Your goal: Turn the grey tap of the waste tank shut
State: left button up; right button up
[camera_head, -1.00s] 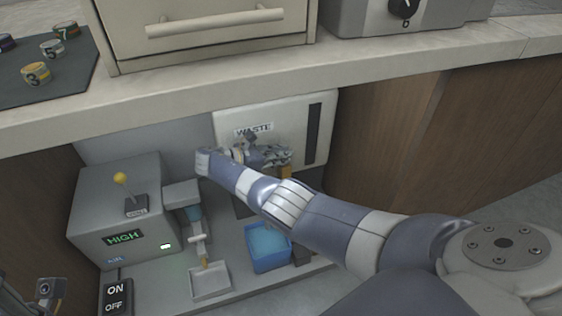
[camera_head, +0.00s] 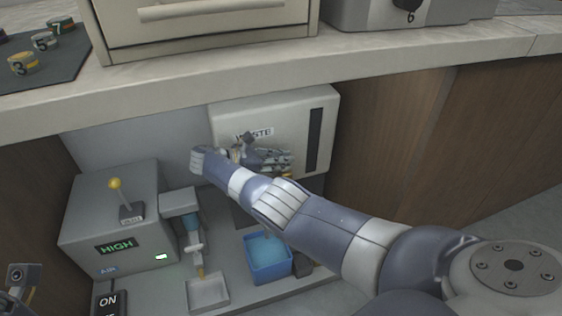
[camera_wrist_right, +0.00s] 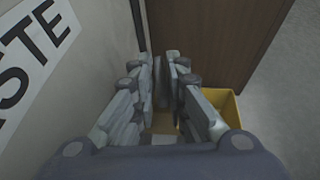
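The waste tank (camera_head: 292,118) is a pale box under the counter, with a "WASTE" label and a dark vertical strip. My right gripper (camera_head: 285,160) is in front of its lower face, beneath the label. The label also shows at the left of the right wrist view (camera_wrist_right: 28,50). There the right gripper's fingers (camera_wrist_right: 163,75) point forward with a narrow gap between them. I cannot make out the grey tap for certain; it may be hidden by the gripper and forearm. Part of my left arm (camera_head: 20,280) shows at the lower left edge; its fingers are not clear.
A yellow container (camera_wrist_right: 228,108) is right of the fingers in the right wrist view. A blue tub (camera_head: 268,262) and a small pale tray (camera_head: 207,292) stand below my forearm. A grey machine (camera_head: 115,215) with a yellow-knobbed lever is left. The counter edge (camera_head: 250,85) runs above.

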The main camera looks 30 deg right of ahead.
jog(key=shift+o, duration=1.4)
jog(key=shift+d, duration=0.1)
notch_tip(320, 180, up, 10)
